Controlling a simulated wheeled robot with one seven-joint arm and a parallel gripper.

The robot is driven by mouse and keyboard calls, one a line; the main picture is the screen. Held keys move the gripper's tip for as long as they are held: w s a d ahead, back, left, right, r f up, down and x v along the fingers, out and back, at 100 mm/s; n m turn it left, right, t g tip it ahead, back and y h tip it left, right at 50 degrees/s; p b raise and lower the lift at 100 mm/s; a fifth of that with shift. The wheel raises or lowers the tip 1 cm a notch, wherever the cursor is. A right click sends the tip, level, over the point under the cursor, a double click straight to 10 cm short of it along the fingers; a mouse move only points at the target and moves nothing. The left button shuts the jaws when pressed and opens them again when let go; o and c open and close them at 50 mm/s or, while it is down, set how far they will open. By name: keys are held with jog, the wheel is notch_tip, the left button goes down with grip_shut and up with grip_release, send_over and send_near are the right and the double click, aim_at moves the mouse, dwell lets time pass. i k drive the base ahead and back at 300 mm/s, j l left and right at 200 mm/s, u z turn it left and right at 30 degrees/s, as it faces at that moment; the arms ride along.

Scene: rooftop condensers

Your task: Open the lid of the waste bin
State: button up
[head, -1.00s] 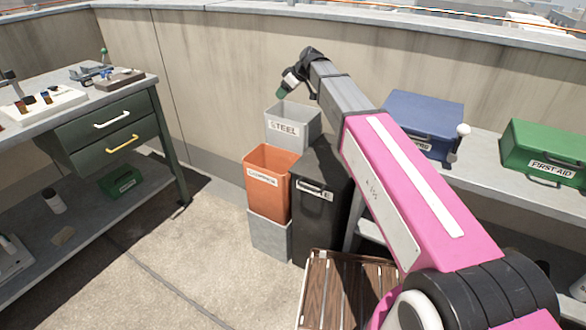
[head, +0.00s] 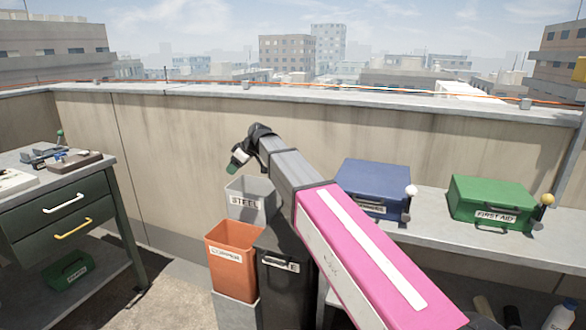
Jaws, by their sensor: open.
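The waste bin (head: 283,293) is a dark, nearly black box standing between the orange bin and the bench at the right. Its flat lid (head: 272,243) looks shut, though my arm covers part of it. A bar handle shows high on its front, over a partly readable white label. My gripper (head: 236,164) is open, at the end of my pink and grey arm. In the picture it shows above and left of the waste bin, against the wall near the grey STEEL bin. It appears apart from the waste bin. Its fingers are small in view and seem empty.
The grey STEEL bin (head: 246,207) and an orange bin (head: 232,262) stand beside the waste bin. A bench (head: 440,232) at the right bears a blue box (head: 373,183) and a green first aid box (head: 490,200). A drawer workbench (head: 78,215) stands left. The parapet wall runs behind.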

aim_at(280, 237)
jog(key=k, duration=0.95)
